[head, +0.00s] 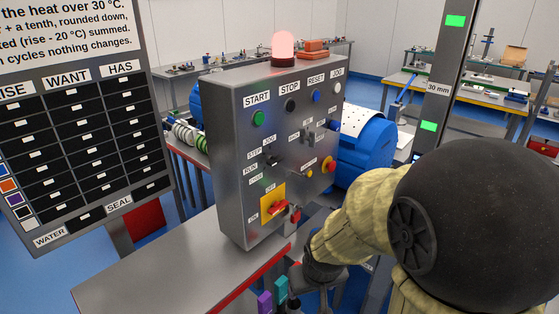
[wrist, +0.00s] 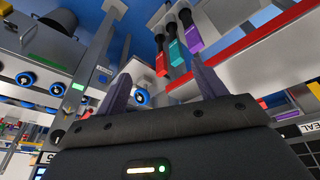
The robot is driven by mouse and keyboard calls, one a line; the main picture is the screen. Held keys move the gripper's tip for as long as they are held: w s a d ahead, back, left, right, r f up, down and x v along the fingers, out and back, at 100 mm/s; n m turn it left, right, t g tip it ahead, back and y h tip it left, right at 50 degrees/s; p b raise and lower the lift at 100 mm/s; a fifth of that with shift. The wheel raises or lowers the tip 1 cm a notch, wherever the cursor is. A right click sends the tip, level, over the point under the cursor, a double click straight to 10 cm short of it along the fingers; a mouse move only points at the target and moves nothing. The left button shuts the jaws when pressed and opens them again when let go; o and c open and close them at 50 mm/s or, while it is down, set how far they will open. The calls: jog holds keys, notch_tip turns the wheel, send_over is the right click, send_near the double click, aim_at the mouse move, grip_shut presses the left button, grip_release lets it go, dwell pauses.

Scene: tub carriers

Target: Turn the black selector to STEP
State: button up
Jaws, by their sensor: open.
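The grey control box (head: 250,110) stands on a metal bench in the head view. The small dark selector (head: 270,158) is on its front, below the green START button, with labels STEP, JOG and RUN around its left side. Its pointing direction is too small to tell. My gripper (head: 318,272) is low and to the right of the box, apart from the selector, its fingertips not clear there. In the wrist view my gripper (wrist: 163,75) shows two spread fingers with nothing held between them. The selector cannot be made out in the wrist view.
A yellow switch plate (head: 268,196) with a red handle and a red knob (head: 328,164) are on the box front. A red lamp (head: 283,44) glows on top. Purple (head: 265,302) and teal (head: 281,287) pieces are near the red-edged bench (head: 170,272). A lettered board (head: 75,100) stands left.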

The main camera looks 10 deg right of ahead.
aim_at(279, 161)
jog(key=w+d+r+n+t+y+p, duration=0.1)
jog(key=w+d+r+n+t+p, duration=0.15)
jog(key=w, duration=0.45)
jog(key=w+d+r+n+t+y+p, duration=0.1)
jog(key=w+d+r+t+y+p, duration=0.2)
jog(key=w, duration=0.4)
jog(key=d+r+n+t+y+p, duration=0.3)
jog(key=r+t+y, duration=0.2)
jog(key=r, duration=0.6)
jog(key=shift+s+d+y, duration=0.2)
jog(key=shift+s+y, duration=0.05)
jog(key=shift+y, duration=0.75)
jog(key=shift+t, duration=0.25)
jog(key=p+x, duration=0.6)
jog(key=x, duration=1)
jog(key=shift+w+a, duration=0.2)
jog(key=shift+w, duration=0.1)
jog(key=shift+w+a, duration=0.2)
jog(key=shift+w, duration=0.1)
jog(key=shift+c, duration=0.4)
